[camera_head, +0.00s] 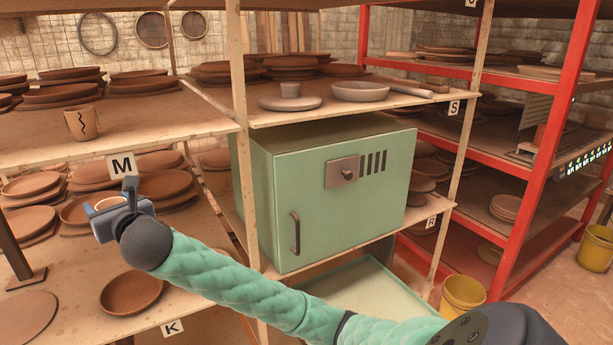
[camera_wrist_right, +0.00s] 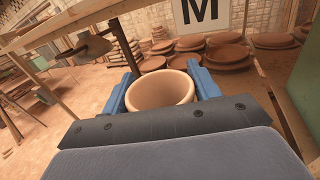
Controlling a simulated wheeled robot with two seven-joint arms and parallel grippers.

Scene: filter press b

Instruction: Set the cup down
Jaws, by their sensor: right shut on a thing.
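My right gripper (camera_head: 112,212) reaches out to the left in the head view, in front of the left shelving and just below the M label. Its blue fingers (camera_wrist_right: 162,92) are shut on a light clay cup (camera_wrist_right: 160,90), one finger on each side. The cup's rim faces the wrist camera and its inside looks empty. In the head view only part of the held cup (camera_head: 109,203) shows between the fingers. Another clay cup (camera_head: 82,123) with a dark zigzag mark stands upright on the M shelf above. My left gripper is not in view.
The M shelf board (camera_head: 150,125) has bare room near its front edge, with stacked plates behind. The board below holds plates and a bowl (camera_head: 132,292). A wooden post (camera_head: 243,150) and a green cabinet (camera_head: 330,190) stand right of the gripper. A grey saucer (camera_head: 290,103) sits on shelf S.

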